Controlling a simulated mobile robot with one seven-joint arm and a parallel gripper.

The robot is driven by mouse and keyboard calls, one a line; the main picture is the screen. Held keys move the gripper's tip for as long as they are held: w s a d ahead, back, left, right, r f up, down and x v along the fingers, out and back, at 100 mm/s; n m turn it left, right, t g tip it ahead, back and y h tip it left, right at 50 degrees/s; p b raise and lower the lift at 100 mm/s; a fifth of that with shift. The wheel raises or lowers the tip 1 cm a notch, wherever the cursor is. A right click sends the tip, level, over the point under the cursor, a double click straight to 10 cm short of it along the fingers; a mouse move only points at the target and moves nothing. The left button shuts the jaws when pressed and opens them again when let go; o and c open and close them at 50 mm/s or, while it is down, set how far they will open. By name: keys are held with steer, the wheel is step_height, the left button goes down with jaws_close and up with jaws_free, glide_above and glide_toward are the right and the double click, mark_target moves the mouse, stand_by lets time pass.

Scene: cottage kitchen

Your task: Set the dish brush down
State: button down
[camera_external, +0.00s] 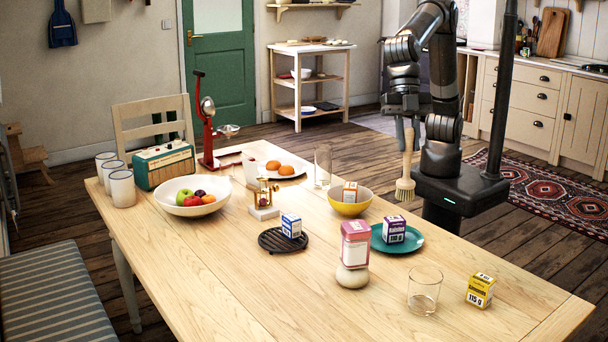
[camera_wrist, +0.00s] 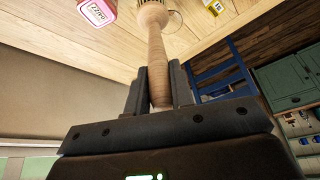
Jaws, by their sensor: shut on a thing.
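The dish brush (camera_external: 405,170) has a wooden handle and pale bristles. It hangs upright, bristles down, from my gripper (camera_external: 402,122) at the table's far right edge, in the external view. In the wrist view my gripper (camera_wrist: 157,88) is shut on the handle of the dish brush (camera_wrist: 156,45); the brush head is partly cut off at the top. The wooden table (camera_external: 200,265) lies in front of and left of the brush. I cannot tell whether the brush is over the tabletop or just beyond its edge.
Near the brush stand a yellow bowl (camera_external: 340,208) with a box, a teal plate (camera_external: 415,243) with a box, and a glass (camera_external: 323,165). The table's front left is clear.

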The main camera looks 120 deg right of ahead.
steer(key=s+a+n+g, duration=0.1)
steer(key=s+a+n, duration=0.3)
steer(key=s+a, duration=1)
step_height(320, 180, down, 10)
steer(key=f, duration=0.1)
steer(key=s+a+f, duration=0.5)
steer(key=a+f, duration=0.6)
steer(key=shift+s+a+y, duration=0.15)
steer(key=shift+a+y, duration=0.05)
steer(key=shift+y, duration=0.1)
steer(key=c, duration=1.3)
jaws_free()
steer(key=shift+f, duration=0.1)
steer(key=shift+o, duration=0.2)
steer(key=w+v, duration=0.1)
steer(key=v, duration=1.1)
steer(key=shift+s+r, duration=0.2)
steer(key=shift+s, duration=0.05)
